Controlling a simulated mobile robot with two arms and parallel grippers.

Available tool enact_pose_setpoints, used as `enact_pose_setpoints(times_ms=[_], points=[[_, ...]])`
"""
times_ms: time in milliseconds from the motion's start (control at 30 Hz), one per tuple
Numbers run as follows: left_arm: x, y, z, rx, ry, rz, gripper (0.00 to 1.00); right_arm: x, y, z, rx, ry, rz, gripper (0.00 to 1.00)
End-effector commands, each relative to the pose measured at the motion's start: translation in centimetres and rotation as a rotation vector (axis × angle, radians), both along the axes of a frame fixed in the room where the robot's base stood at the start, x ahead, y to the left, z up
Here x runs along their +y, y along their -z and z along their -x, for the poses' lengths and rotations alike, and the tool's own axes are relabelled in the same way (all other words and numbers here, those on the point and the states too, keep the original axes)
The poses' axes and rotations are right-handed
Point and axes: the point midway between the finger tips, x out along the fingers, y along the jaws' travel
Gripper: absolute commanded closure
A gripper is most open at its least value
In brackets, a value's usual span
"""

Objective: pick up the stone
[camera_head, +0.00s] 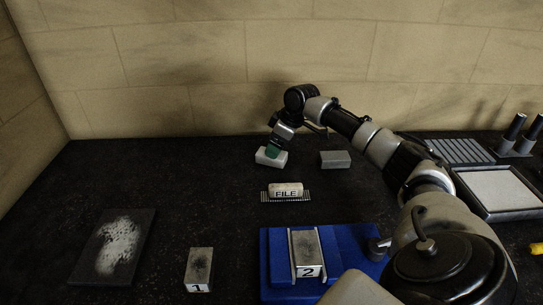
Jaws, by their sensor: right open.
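A small pale block (265,159), which looks like the stone, lies on the dark bench top near the back wall. My right gripper (273,150) reaches in from the right and points down at this block. Its greenish fingertips are at the block's top and hide part of it. The jaws are open; whether they touch the block cannot be told. A grey block (336,160) lies just to the right, apart from the gripper. My left gripper is not in view.
A white piece marked FILE (286,190) lies in front. Block 1 (199,270) and a dusty dark plate (115,248) are at front left. Block 2 (306,248) sits on a blue base (275,270). A framed tray (500,190) is at right. The back left bench is clear.

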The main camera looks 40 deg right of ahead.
Motion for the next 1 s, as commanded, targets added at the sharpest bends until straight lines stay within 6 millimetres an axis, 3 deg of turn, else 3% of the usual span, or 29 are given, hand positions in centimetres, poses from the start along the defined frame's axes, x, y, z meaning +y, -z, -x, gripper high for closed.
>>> enact_pose_setpoints(times_ms=[200,400,1000], points=[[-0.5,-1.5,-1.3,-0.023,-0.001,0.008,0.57,0.4,2.4,-1.1,0.002,0.001,-0.002,0.17],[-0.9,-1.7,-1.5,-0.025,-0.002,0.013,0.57,0.7,4.6,-1.8,0.001,0.0,0.0,0.17],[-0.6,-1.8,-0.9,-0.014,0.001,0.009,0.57,0.7,5.0,-1.8,0.0,0.0,0.0,0.17]])
